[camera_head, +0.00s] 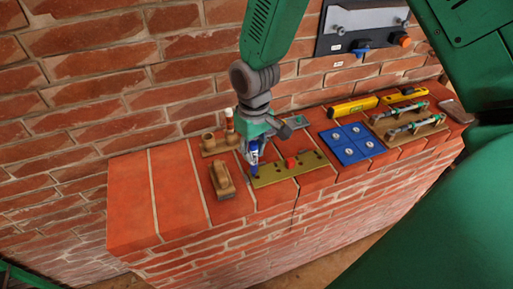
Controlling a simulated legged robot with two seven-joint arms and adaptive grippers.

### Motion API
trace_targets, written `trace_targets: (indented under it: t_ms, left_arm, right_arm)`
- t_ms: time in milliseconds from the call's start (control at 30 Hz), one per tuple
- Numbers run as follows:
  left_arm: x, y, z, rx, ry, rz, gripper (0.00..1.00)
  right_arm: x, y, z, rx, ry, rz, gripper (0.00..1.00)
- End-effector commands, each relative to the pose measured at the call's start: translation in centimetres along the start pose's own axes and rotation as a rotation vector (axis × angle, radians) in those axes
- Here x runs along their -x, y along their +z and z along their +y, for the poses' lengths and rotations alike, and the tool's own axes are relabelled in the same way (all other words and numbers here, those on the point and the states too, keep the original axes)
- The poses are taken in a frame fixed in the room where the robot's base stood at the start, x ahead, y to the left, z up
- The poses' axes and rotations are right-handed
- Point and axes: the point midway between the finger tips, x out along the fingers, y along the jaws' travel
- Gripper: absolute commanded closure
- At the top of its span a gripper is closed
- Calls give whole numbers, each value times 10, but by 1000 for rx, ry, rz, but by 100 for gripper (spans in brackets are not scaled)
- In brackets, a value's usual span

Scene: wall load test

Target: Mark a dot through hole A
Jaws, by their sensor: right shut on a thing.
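My right gripper (252,139) comes down from the top middle and is shut on a blue marker (253,155), held roughly upright with its lower end pointing down. The marker's lower end is at the left end of an olive-yellow plate (275,174) that lies on the brick ledge. I cannot tell whether the tip touches the plate or is in a hole. Small dark holes show on the plate, but no letter A is readable. A small red thing (290,162) is at the plate's far edge. My left gripper is out of view.
A wooden block (222,180) lies left of the plate, with a wooden holder (216,146) behind it. A blue panel (352,143), yellow tools (354,107) and racked tools (410,127) stand to the right. The brick ledge (176,193) is clear at left; a brick wall rises behind.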

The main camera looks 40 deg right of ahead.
Motion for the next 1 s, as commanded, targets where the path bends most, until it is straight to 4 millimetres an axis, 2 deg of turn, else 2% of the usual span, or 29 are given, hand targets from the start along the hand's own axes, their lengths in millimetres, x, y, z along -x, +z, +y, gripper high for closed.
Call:
trace_targets:
  t_ms: [333, 800, 1000]
  left_arm:
    - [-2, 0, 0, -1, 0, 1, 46]
    - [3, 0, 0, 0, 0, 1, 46]
    - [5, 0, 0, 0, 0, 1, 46]
  right_arm:
    - [-4, 1, 10, -3, -11, 1, 100]
    - [0, 0, -6, -1, 1, 0, 100]
    - [-1, 0, -4, -3, -5, 1, 100]
